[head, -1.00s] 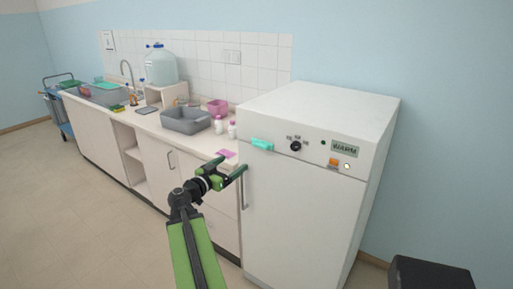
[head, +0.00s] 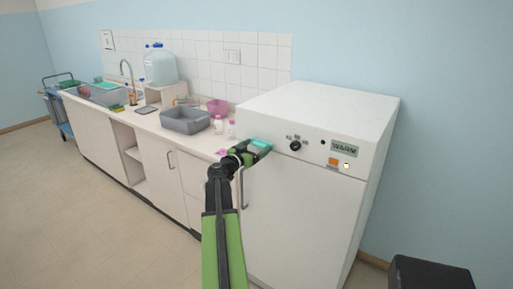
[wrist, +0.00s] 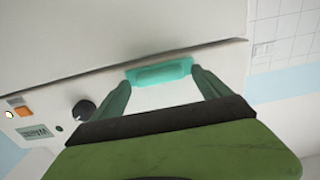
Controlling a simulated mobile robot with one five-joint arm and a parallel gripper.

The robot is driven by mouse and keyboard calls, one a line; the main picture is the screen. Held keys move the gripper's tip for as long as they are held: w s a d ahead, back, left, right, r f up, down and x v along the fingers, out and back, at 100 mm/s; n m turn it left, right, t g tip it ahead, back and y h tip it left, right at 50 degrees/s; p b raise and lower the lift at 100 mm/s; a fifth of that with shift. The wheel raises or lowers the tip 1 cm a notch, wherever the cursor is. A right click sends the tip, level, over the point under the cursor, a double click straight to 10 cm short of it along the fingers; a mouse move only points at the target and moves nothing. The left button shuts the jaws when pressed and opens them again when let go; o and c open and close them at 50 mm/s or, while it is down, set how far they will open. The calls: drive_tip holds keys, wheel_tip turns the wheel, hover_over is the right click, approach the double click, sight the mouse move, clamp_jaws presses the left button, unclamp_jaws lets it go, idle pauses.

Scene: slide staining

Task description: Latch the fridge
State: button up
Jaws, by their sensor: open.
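The white fridge (head: 305,215) stands at the right end of the counter, its door looking closed against the body. A teal latch (head: 262,143) sits at the upper left of its front, above the vertical door handle (head: 244,188). In the wrist view the latch (wrist: 160,71) lies across the space between my fingertips. My gripper (head: 258,149) is open in front of the latch, one finger at each end of it; it also shows in the wrist view (wrist: 158,78). I cannot tell whether the fingers touch the latch. My gripper partly hides the latch in the head view.
The fridge front also carries a black knob (head: 295,146), an orange switch (head: 333,162) and a WARM label (head: 344,149). A dark box (head: 432,272) is at the lower right.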

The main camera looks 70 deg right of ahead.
drive_tip(key=shift+c, duration=0.5)
drive_tip(key=c, duration=1.3)
drive_tip(key=shift+o, duration=0.2)
drive_tip(key=shift+n, duration=0.4)
drive_tip(key=n, duration=0.8)
drive_tip(key=shift+w+f, duration=0.1)
drive_tip(key=n, duration=0.5)
drive_tip(key=shift+f, duration=0.1)
drive_tip(key=shift+n, duration=2)
